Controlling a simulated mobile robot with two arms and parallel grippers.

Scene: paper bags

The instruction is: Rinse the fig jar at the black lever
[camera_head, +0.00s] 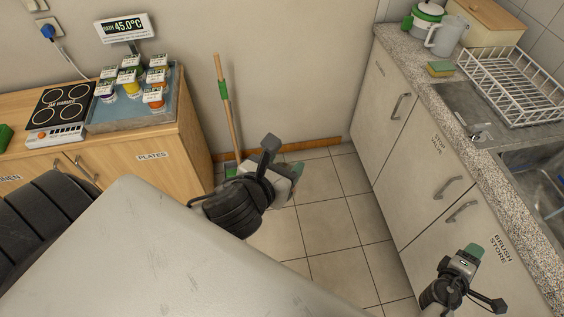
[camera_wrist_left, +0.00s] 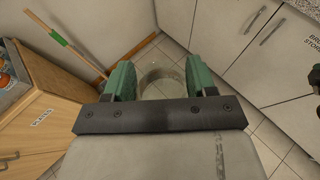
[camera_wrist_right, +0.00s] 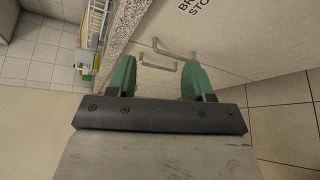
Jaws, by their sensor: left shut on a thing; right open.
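My left gripper (camera_head: 286,178) is over the floor between the wooden cabinet and the sink counter. In the left wrist view its green fingers are shut on a clear glass jar (camera_wrist_left: 162,80); no label shows, so I cannot tell whether it is the fig jar. My right gripper (camera_head: 468,262) is at the lower right, in front of the counter doors. It also shows in the right wrist view (camera_wrist_right: 160,80), open and empty. The sink (camera_head: 545,185) is at the right edge, partly cut off. I cannot make out a black lever.
Several labelled jars stand in a water bath (camera_head: 135,122) beside a jam warmer (camera_head: 62,105) on the wooden cabinet (camera_head: 160,150). A broom (camera_head: 224,95) leans on the wall. A white dish rack (camera_head: 515,85), sponge (camera_head: 440,69) and jug (camera_head: 446,36) are on the stone counter. Handles stick out from its doors.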

